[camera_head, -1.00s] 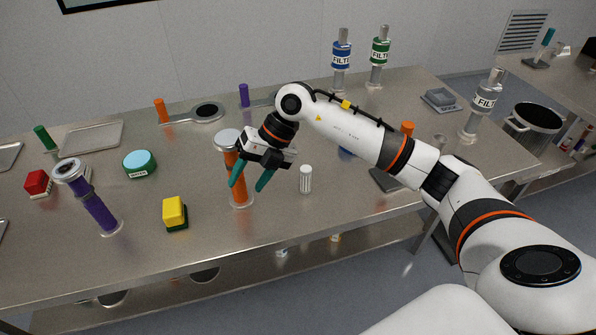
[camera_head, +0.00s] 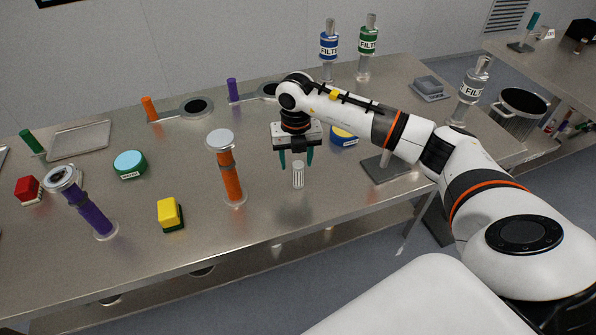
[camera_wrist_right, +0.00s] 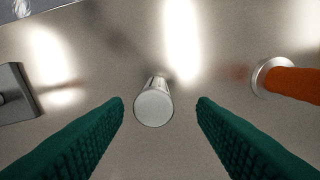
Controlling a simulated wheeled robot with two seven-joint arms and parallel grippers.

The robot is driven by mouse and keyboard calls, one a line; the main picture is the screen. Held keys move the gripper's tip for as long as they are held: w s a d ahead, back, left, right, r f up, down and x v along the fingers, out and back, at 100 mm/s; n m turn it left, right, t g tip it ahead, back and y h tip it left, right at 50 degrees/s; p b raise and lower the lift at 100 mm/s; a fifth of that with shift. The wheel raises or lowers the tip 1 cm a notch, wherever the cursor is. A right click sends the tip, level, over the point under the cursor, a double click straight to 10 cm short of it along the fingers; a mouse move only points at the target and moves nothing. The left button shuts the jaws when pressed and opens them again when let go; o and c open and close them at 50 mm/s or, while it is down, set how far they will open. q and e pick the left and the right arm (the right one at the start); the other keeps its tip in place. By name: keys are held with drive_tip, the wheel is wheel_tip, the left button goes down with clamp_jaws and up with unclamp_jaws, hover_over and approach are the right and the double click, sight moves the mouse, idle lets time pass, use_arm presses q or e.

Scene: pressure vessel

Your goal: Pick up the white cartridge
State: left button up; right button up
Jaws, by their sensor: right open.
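The white cartridge (camera_head: 298,175) stands upright on the steel table, a small pale cylinder with a ribbed side. In the right wrist view the white cartridge (camera_wrist_right: 154,106) shows its round top, between the two green fingers and a little left of the middle of the gap. My right gripper (camera_head: 296,160) is open and points down, with its fingertips just above and behind the cartridge in the head view. In the right wrist view the open fingers (camera_wrist_right: 160,104) do not touch it. My left gripper is not in view.
The orange-filled column (camera_head: 230,180) stands left of the cartridge. A grey stand base (camera_head: 385,168) and a blue-and-yellow round piece (camera_head: 343,137) lie to the right. A yellow block (camera_head: 169,213) and a purple column (camera_head: 90,212) are farther left. The table (camera_head: 270,220) in front is clear.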

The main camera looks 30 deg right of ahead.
sight(298, 164)
drive_tip(key=f, duration=0.2)
drive_tip(key=f+p, duration=0.1)
drive_tip(key=f, duration=0.1)
drive_tip(key=shift+s+d, duration=0.15)
drive_tip(key=shift+d, duration=0.05)
drive_tip(key=c, duration=1.1)
